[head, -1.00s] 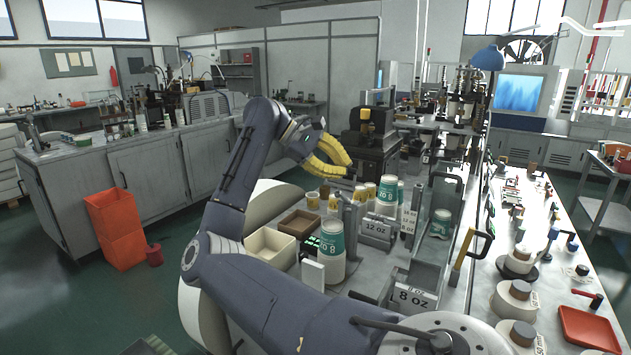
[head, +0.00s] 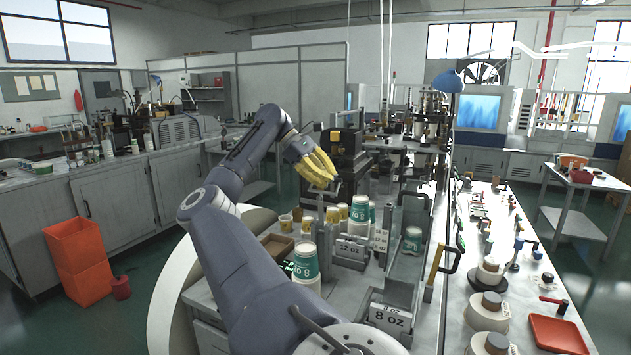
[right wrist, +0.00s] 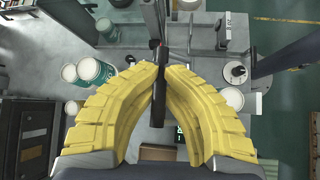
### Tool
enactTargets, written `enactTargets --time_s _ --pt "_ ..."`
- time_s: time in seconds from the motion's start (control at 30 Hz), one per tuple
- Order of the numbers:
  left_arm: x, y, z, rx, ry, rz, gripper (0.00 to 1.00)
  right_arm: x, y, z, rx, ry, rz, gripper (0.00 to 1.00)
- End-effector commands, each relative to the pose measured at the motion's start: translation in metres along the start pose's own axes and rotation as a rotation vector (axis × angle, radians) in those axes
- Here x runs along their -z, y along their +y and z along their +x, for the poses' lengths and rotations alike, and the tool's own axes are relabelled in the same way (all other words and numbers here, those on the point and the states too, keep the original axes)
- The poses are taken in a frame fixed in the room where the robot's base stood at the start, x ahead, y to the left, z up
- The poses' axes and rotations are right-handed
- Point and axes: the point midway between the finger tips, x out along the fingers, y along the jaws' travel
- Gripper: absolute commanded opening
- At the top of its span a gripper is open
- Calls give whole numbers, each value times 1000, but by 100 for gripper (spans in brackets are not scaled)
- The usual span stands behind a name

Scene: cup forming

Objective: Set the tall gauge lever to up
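My right gripper (head: 318,170) has yellow segmented fingers. In the head view it hangs above the back of the bench, over the cups and in front of a dark machine. In the right wrist view, its fingertips (right wrist: 161,68) curve in close together, with a narrow gap between them. A dark upright bar (right wrist: 158,108) with a small red spot lines up with this gap; it may be the gauge lever. I cannot tell whether the fingers touch it or it lies beyond them. I cannot make out the lever in the head view. My left gripper is not in view.
Cups (head: 305,262) with green bands stand on the bench near a 12 OZ sign (head: 352,250) and an 8 OZ sign (head: 390,318). A yellow handle (head: 436,265) stands to the right. A brown tray (head: 277,246) lies left of the cups. The dark machine (head: 346,150) is behind.

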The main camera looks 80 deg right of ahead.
Motion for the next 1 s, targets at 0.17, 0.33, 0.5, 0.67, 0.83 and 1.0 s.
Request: enactTargets --time_s 0.17,0.33,0.5,0.67,0.83,1.0 --pt "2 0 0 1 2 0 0 6 8 5 5 8 1 0" --pt "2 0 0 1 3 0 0 8 12 7 4 8 1 0" --pt "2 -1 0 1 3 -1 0 9 14 8 4 8 2 0" --pt "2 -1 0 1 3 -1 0 9 14 8 3 8 1 0" --pt "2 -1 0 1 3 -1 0 9 14 8 2 8 0 0" --pt "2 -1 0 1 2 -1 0 8 14 7 2 6 1 23"
